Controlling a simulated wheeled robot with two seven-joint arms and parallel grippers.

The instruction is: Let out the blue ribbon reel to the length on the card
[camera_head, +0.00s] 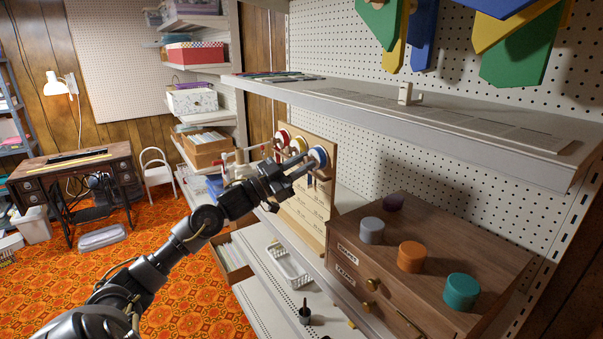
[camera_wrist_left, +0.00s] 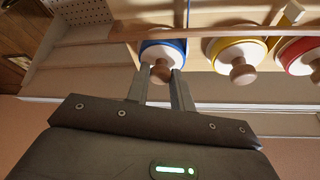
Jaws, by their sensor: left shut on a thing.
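The blue ribbon reel (camera_head: 318,155) is the nearest of three reels at the top of an upright wooden board (camera_head: 306,206). It has a white face, a blue rim and a wooden knob. In the left wrist view, the fingers of my left gripper (camera_wrist_left: 160,84) are closed on either side of the knob of the blue reel (camera_wrist_left: 150,50). In the head view the left gripper (camera_head: 309,167) reaches the reel from the left. A short blue ribbon end shows under the reel. I cannot make out the length card. My right gripper is not in view.
A yellow reel (camera_wrist_left: 237,50) and a red reel (camera_wrist_left: 299,52) sit beside the blue one. A wooden drawer cabinet (camera_head: 430,235) with several coloured round tubs stands to the right. A grey shelf (camera_head: 450,118) runs above. A white basket (camera_head: 288,265) lies on the lower shelf.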

